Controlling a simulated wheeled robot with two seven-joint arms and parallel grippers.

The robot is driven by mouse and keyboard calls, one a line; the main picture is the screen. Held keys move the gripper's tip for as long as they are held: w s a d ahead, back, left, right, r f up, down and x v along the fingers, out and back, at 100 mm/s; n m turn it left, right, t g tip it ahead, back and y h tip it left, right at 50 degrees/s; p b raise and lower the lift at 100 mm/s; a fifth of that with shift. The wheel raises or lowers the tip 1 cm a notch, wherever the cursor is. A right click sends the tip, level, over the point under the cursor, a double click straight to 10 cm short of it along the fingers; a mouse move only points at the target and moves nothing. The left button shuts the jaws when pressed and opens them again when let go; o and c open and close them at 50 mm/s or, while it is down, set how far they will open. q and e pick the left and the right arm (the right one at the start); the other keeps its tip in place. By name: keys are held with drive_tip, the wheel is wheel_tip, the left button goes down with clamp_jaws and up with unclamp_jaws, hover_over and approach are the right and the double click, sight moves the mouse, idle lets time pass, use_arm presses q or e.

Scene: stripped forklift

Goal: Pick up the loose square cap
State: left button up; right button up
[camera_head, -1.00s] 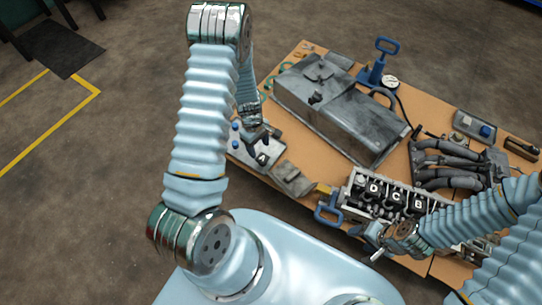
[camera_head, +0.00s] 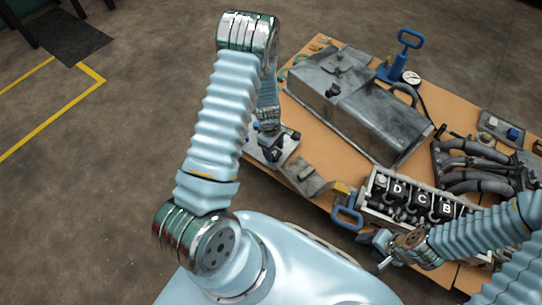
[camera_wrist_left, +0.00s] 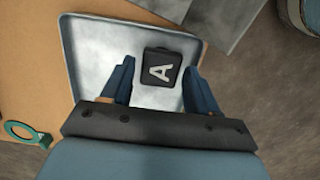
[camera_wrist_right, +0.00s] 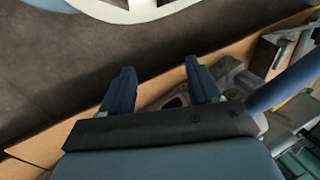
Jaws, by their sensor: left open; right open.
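The loose square cap (camera_wrist_left: 162,72) is black with a white letter A and lies in a shallow grey metal tray (camera_wrist_left: 88,32) in the left wrist view. My left gripper (camera_wrist_left: 159,66) is open above the tray, with one finger on each side of the cap and a gap at each side. In the head view, my left gripper (camera_head: 270,150) is over the tray, and the cap is hard to make out there. My right gripper (camera_head: 375,251) is open and empty by the near edge of the engine block (camera_head: 378,212); its open fingers also show in the right wrist view (camera_wrist_right: 158,82).
The block carries similar black caps lettered D, C and B (camera_head: 422,200). A large grey metal box (camera_head: 350,100), a blue-handled pump with a gauge (camera_head: 400,65) and grey pipes (camera_head: 475,165) crowd the orange table. A flat grey plate (camera_head: 303,177) lies beside the tray.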

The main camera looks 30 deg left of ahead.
use_arm(q)
wheel_tip(320, 180, down, 3)
drive_tip(key=shift+d+r+b, duration=0.15)
drive_tip(key=shift+b, duration=0.35)
drive_tip(key=shift+r, duration=0.15)
drive_tip(key=c, duration=0.7)
drive_tip(key=shift+r, duration=0.1)
drive_tip(key=shift+c, duration=0.2)
